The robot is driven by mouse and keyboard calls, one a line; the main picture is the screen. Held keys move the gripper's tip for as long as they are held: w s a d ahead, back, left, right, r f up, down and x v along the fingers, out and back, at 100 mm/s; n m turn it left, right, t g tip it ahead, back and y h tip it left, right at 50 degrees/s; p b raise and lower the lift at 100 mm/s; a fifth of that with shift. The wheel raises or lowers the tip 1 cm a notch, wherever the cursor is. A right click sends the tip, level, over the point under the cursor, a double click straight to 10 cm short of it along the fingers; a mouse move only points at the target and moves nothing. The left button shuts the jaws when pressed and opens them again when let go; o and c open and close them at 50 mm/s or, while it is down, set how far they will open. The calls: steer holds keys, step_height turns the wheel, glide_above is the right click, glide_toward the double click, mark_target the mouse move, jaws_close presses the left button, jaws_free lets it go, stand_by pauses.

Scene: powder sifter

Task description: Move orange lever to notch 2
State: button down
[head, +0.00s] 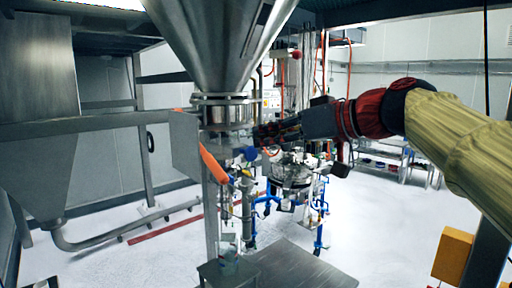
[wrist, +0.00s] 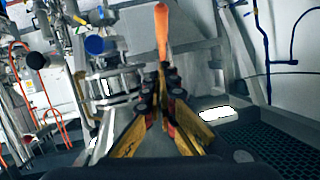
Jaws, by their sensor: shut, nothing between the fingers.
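The orange lever (head: 213,165) slants down to the right beside a grey plate (head: 184,142), below the funnel-shaped hopper. In the wrist view the orange lever (wrist: 161,35) stands nearly upright, straight beyond my fingertips. My gripper (head: 257,136) is to the right of the lever in the head view, level with the metal collar under the hopper. In the wrist view my gripper (wrist: 160,78) has its fingers together with nothing between them. The lever's lower end meets the fingertips in that picture; I cannot tell whether they touch. No notch markings can be made out.
The steel hopper (head: 220,40) and its collar (head: 222,112) are close to my gripper. A blue round part (wrist: 95,45) shows left of the fingers. Machinery with blue pipes (head: 320,215) stands behind. White floor (head: 140,260) is open at the lower left.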

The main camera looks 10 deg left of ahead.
steer(key=p, duration=0.3)
glide_toward(213, 158)
step_height(213, 158, up, 2)
steer(key=w+a, duration=0.2)
steer(key=f, duration=0.1)
steer(key=a+f, duration=0.1)
steer(key=f, duration=0.1)
steer(key=shift+w+a+f, duration=0.1)
steer(key=shift+w+a, duration=0.3)
steer(key=shift+f, duration=0.1)
